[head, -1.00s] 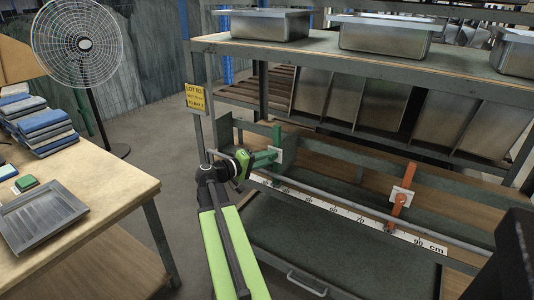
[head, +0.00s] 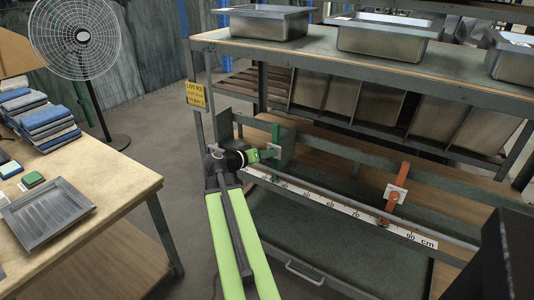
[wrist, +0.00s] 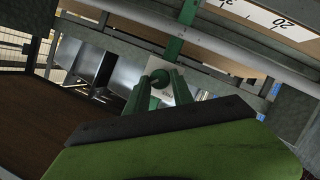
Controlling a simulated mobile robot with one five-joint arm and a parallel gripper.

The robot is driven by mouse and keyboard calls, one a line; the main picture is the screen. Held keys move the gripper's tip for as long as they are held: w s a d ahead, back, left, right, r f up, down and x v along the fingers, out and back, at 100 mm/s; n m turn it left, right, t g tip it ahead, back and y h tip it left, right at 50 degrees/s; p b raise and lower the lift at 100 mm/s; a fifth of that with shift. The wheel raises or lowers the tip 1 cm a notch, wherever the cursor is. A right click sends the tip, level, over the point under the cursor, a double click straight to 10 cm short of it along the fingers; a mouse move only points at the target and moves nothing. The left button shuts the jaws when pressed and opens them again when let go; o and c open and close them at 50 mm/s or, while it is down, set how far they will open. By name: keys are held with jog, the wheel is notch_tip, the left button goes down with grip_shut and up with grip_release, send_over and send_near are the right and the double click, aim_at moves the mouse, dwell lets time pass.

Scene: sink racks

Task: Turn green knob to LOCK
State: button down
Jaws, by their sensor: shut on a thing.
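The green knob (wrist: 160,79) shows as a small round green end in the wrist view, in front of a pale square plate (wrist: 157,64). My gripper (wrist: 160,84) has its two green fingers on either side of the knob, shut on it. In the head view my gripper (head: 268,153) reaches the pale plate at the green upright (head: 276,134), at the left end of the rail. My gripper hides the knob there. No LOCK mark can be read.
An orange upright (head: 396,190) with its own plate stands further right along the rail. A cm scale (head: 335,207) runs below. A work table (head: 120,185) is at left, with floor between.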

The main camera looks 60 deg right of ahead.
dwell(0.5)
jog(key=c, duration=1.1)
grip_release()
